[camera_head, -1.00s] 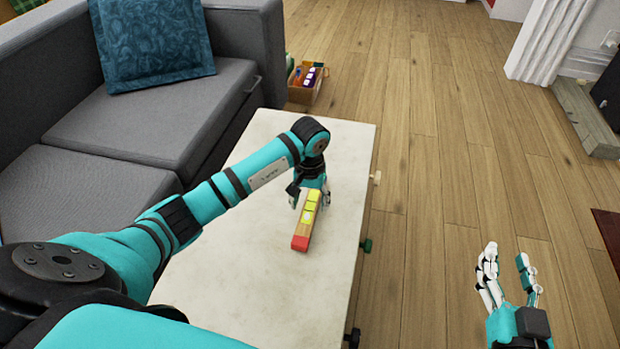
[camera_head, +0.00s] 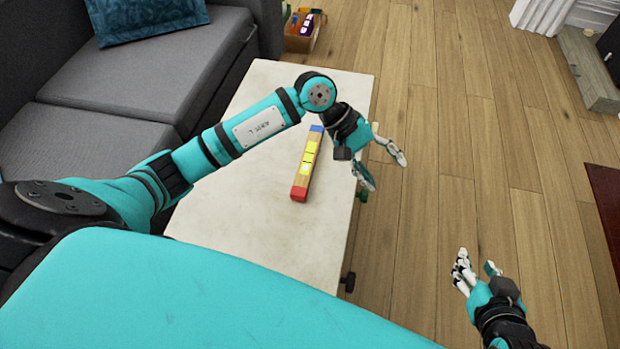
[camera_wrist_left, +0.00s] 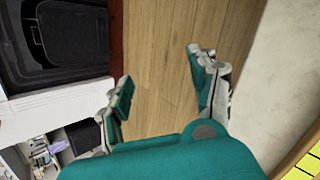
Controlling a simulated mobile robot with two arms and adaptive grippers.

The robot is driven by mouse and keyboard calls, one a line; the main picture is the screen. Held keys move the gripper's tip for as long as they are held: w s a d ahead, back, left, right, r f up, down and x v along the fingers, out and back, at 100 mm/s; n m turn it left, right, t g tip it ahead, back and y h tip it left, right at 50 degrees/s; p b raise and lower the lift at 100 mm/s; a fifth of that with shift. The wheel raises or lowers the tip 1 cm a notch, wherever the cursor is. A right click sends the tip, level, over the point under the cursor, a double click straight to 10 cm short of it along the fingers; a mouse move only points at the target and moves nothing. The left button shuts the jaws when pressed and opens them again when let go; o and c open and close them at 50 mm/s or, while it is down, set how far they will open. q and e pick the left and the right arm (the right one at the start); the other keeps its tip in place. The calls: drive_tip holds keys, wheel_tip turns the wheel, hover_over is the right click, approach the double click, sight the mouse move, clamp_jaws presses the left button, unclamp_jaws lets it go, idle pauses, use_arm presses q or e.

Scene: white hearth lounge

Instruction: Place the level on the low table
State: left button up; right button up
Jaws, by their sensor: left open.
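The level (camera_head: 306,167) is a wooden bar with yellow vials, a red end and a blue end. It lies on the white low table (camera_head: 260,215), and a corner of it shows in the left wrist view (camera_wrist_left: 308,165). My left gripper (camera_head: 386,170) is open and empty, to the right of the level and over the table's right edge. Its two fingers also show spread apart in the left wrist view (camera_wrist_left: 160,90). My right gripper (camera_head: 476,268) is above the floor at the lower right, with its fingers apart and nothing between them.
A grey sofa (camera_head: 150,75) with a blue cushion stands along the table's left side. A wooden crate (camera_head: 301,43) with colourful items sits on the floor past the table's far end. Open wooden floor (camera_head: 440,120) lies to the right.

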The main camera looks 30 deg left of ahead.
use_arm(q)
drive_tip(key=s+d+r+n+t+h, duration=0.1)
drive_tip(key=d+r+n+t+h, duration=0.3)
drive_tip(key=r+n, duration=0.3)
drive_tip(key=s+d+r+n+t+h, duration=0.1)
drive_tip(key=s+d+r+n+h, duration=0.1)
drive_tip(key=d+r+n+h, duration=0.35)
drive_tip(key=w+a+r+n+t+y, duration=0.25)
drive_tip(key=a+r+n+t, duration=0.6)
drive_tip(key=n, duration=0.65)
drive_tip(key=a+f+n+t+y, duration=0.2)
drive_tip(key=a+f+n+y, duration=0.4)
drive_tip(key=n, duration=0.5)
drive_tip(key=a+f+n+t+y, duration=0.2)
drive_tip(key=a+f+n+y, duration=0.15)
drive_tip(key=n+y, duration=0.6)
drive_tip(key=s+a+f+n+g+h, duration=0.1)
drive_tip(key=s+a+f+n+g, duration=0.1)
drive_tip(key=s+f+n+g, duration=0.6)
drive_tip(key=s+f+n, duration=0.3)
drive_tip(key=f+n, duration=0.2)
drive_tip(key=n, duration=0.1)
drive_tip(key=shift+n, duration=0.4)
drive_tip(key=shift+a, duration=0.15)
